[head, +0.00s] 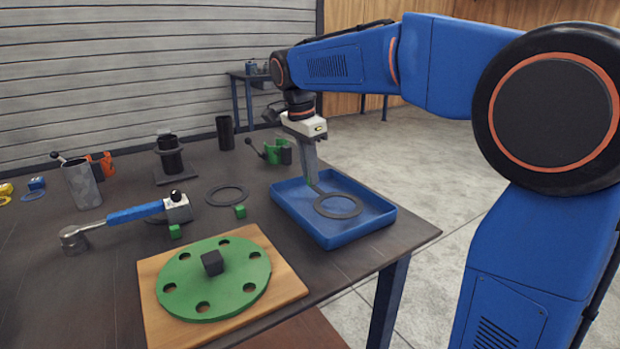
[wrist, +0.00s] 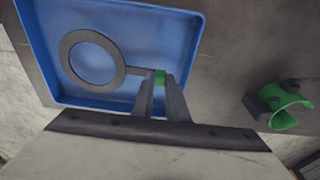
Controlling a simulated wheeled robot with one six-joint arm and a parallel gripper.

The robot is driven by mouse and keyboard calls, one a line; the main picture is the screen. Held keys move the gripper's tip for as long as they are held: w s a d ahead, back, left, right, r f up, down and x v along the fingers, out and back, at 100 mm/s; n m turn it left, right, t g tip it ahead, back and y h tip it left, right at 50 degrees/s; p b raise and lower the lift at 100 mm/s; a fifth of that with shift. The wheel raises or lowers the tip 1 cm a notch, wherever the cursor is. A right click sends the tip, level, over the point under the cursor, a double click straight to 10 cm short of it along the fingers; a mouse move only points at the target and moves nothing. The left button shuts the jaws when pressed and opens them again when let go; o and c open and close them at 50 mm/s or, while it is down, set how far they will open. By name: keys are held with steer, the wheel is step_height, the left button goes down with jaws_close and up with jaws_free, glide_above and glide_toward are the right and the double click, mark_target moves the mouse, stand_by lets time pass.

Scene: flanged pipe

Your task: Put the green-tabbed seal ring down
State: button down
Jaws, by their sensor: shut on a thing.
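The green-tabbed seal ring (head: 339,206) is a flat dark grey ring with a short stem and a green tab. My gripper (head: 311,184) is shut on the green tab (wrist: 160,77), pointing down over the blue tray (head: 383,219). In the wrist view the ring (wrist: 66,60) lies within the tray's outline, left of the fingertips. I cannot tell whether the ring touches the tray floor or hangs just above it. The tray stands at the right end of the dark table.
A green flange (head: 240,270) with several holes lies on a wooden board (head: 290,284). Another dark ring (head: 227,186) with a green tab lies left of the tray. A blue-handled wrench (head: 135,212) lies further left. A green clamp (head: 275,152) stands behind the tray.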

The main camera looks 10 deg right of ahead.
steer(key=shift+f, duration=1.1)
steer(key=c, duration=1.7)
jaws_free()
steer(key=shift+c, duration=0.2)
step_height(320, 180, up, 12)
steer(key=a, duration=0.1)
steer(key=shift+s+a, duration=0.25)
steer(key=shift+a, duration=0.1)
